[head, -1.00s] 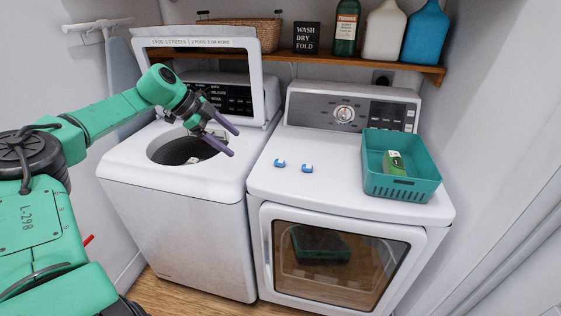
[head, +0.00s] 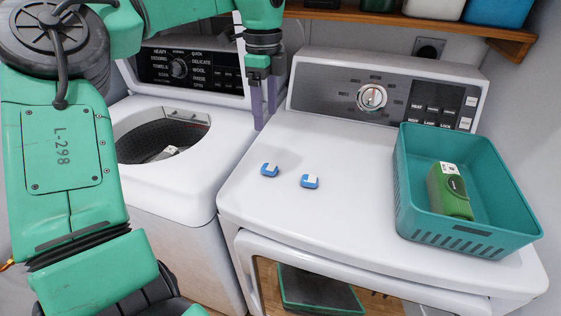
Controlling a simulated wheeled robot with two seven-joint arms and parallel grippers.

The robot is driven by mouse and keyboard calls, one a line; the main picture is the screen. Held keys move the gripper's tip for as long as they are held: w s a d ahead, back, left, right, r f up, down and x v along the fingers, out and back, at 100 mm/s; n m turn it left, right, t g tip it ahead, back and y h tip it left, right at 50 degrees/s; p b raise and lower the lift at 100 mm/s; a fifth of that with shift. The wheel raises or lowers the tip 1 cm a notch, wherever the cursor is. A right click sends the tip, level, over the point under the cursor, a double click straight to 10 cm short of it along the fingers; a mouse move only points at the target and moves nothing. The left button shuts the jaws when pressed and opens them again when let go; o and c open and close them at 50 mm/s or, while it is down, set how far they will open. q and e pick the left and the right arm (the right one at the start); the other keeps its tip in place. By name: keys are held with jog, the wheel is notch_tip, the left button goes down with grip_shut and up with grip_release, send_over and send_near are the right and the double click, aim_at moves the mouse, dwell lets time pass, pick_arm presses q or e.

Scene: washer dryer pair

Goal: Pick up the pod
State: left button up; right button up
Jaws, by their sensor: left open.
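Two blue and white pods lie apart on the white top of the dryer (head: 340,215): the left pod (head: 269,170) and the right pod (head: 310,181). My left gripper (head: 264,118) is open and empty. It points down, with its purple fingers behind and above the left pod in the picture, near the back left corner of the dryer top, and touches neither pod. My right gripper is not in view.
A teal basket (head: 415,222) holding a green package (head: 449,191) stands on the dryer's right side. The washer (head: 185,185) stands open at left, with something pale in its drum. A wooden shelf (head: 480,38) crosses above. The dryer top's front middle is clear.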

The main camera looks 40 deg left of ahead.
pick_arm(q)
jog(key=f, duration=0.1)
jog(key=p, duration=0.1)
send_near(267, 172)
jog(key=shift+s+f, duration=0.1)
jog(key=shift+s, duration=0.15)
jog(key=f+p, duration=0.1)
jog(key=f, duration=0.1)
jog(key=f+p, duration=0.1)
jog(key=f, duration=0.2)
jog(key=shift+w+f, duration=0.2)
jog(key=shift+f, duration=0.55)
grip_shut()
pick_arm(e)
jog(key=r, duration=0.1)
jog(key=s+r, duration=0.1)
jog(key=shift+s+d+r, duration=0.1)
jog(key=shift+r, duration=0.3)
